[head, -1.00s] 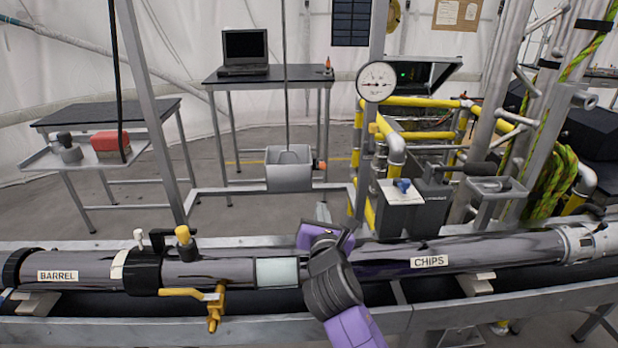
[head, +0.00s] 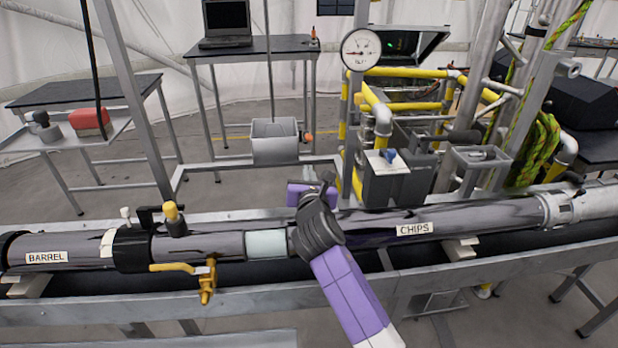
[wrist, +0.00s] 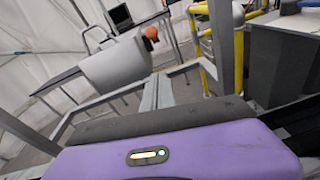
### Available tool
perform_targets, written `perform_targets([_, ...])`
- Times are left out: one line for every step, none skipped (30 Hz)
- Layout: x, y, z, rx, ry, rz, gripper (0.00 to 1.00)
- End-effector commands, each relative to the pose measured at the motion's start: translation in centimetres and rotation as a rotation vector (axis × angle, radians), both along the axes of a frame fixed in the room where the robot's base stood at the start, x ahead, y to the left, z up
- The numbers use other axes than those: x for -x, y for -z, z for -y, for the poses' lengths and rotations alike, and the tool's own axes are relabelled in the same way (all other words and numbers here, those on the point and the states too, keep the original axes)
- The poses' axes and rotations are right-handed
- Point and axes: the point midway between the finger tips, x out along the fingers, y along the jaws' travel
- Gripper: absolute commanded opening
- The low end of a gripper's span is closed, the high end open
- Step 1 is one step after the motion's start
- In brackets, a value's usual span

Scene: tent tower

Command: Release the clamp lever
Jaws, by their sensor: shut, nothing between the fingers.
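A black clamp-like collar (head: 132,249) sits around the long dark pipe at left, with a yellow-capped knob (head: 171,212) and a small white-topped lever (head: 126,214) standing up by it. A yellow-handled brass valve (head: 207,281) hangs at the pipe's front. I cannot tell for sure which of these is the clamp lever. My purple and black gripper (head: 325,186) is over the pipe's middle, right of the collar and apart from it. It is shut and empty. Its fingertips are small and partly hidden in the head view. The wrist view shows my purple hand (wrist: 180,155).
The pipe carries a BARREL label (head: 46,257) and a CHIPS label (head: 414,229), and lies along a metal trough (head: 470,281). A grey bin (head: 275,141) stands behind. A pressure gauge (head: 369,50), yellow pipework (head: 400,72) and a grey-black box (head: 385,176) stand at back right.

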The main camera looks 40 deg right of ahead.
Motion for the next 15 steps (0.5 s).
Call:
perform_targets([-0.9, 0.1, 0.7, 0.001, 0.002, -0.001, 0.0])
perform_targets([-1.4, 0.1, 1.1, 0.0, 0.002, 0.0, 0.0])
perform_targets([-2.0, 0.2, 1.5, 0.0, 0.001, 0.0, 0.0])
perform_targets([-2.5, 0.3, 1.8, 0.0, 0.001, 0.0, 0.0])
perform_targets([-2.9, 0.4, 2.1, 0.001, 0.002, -0.001, 0.0])
perform_targets([-3.4, 0.4, 2.5, 0.001, 0.001, 0.001, 0.0])
perform_targets([-3.7, 0.3, 2.8, 0.001, 0.001, 0.001, 0.0])
perform_targets([-3.7, -0.7, 2.9, 0.001, 0.001, 0.003, 0.0])
perform_targets([-3.8, -1.2, 3.1, 0.0, 0.001, 0.004, 0.0])
perform_targets([-3.9, -1.6, 3.2, 0.0, 0.001, 0.003, 0.0])
perform_targets([-3.9, -1.9, 3.3, 0.0, 0.001, 0.003, 0.0])
perform_targets([-4.0, -2.2, 3.4, 0.0, 0.0, 0.001, 0.0])
perform_targets([-4.1, -2.4, 3.5, -0.001, 0.001, 0.0, 0.0])
perform_targets([-4.1, -2.6, 3.6, -0.001, 0.001, 0.0, 0.0])
perform_targets([-4.1, -2.8, 3.7, -0.001, 0.001, 0.0, 0.0])
